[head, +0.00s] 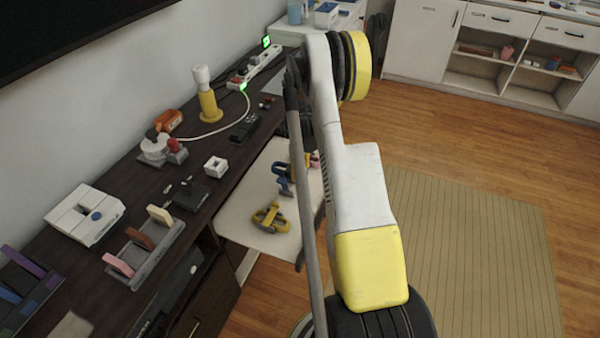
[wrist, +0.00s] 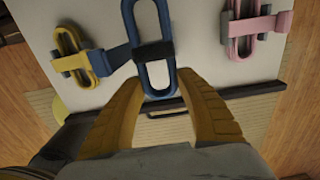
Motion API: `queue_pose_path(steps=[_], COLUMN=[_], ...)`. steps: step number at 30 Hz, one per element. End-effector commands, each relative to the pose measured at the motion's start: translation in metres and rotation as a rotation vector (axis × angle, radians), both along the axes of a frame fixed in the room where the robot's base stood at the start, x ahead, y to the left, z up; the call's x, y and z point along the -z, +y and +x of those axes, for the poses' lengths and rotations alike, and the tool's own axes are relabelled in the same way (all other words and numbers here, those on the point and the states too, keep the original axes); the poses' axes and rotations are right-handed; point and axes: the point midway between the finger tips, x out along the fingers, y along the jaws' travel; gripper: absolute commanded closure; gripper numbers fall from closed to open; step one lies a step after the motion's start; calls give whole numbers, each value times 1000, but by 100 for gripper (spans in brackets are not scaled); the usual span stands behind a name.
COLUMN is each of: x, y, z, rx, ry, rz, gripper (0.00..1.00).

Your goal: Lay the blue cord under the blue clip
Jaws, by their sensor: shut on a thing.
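In the head view my arm hides the gripper.
A yellow clip (wrist: 72,50) lies left of the blue one, a pink clip (wrist: 240,28) right. The pale board (head: 240,215) projects from the dark desk (head: 85,165). The desk holds a power strip (head: 258,68), white cable (head: 215,132) and several gadgets. Wood floor (head: 440,140) lies right.

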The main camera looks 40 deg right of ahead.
Motion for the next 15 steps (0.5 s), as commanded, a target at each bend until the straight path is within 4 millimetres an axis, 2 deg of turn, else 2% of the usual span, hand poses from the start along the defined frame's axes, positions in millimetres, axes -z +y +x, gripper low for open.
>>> queue_pose_path(steps=[15], x=[45], y=[0], z=[0], rx=[-1], ry=[0], rz=[0], gripper=[88])
